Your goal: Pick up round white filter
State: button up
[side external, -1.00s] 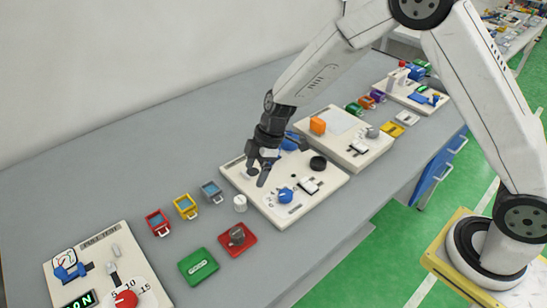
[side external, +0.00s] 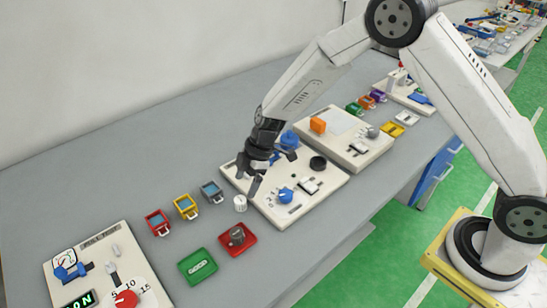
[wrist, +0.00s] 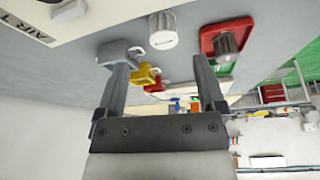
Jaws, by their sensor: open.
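The round white filter (side external: 240,203) is a small upright white cylinder on the grey bench, just left of the middle white board. In the wrist view the filter (wrist: 163,30) shows upside down near the top, beyond and between my fingertips. My gripper (side external: 262,174) is above the left part of that board, up and to the right of the filter. In the wrist view my gripper (wrist: 160,68) has its fingers wide apart with nothing between them. The filter is apart from the fingers.
A grey bin (side external: 212,192), yellow bin (side external: 185,206) and red bin (side external: 158,222) stand left of the filter. A red tray (side external: 250,240) with a grey knob and a green tray (side external: 198,266) lie in front. A blue knob (side external: 285,195) stands on the board.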

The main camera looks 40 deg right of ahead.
aim_at(240, 199)
jog(key=shift+x, duration=2.6)
jog(key=shift+s, duration=0.2)
jog(key=shift+c, duration=0.3)
grip_shut()
jog(key=shift+r, duration=0.15)
jog(key=shift+r, duration=0.85)
jog(key=s+d+r, duration=0.4)
jog(key=s+r, duration=0.7)
jog(key=s, duration=0.2)
jog(key=shift+s, duration=0.2)
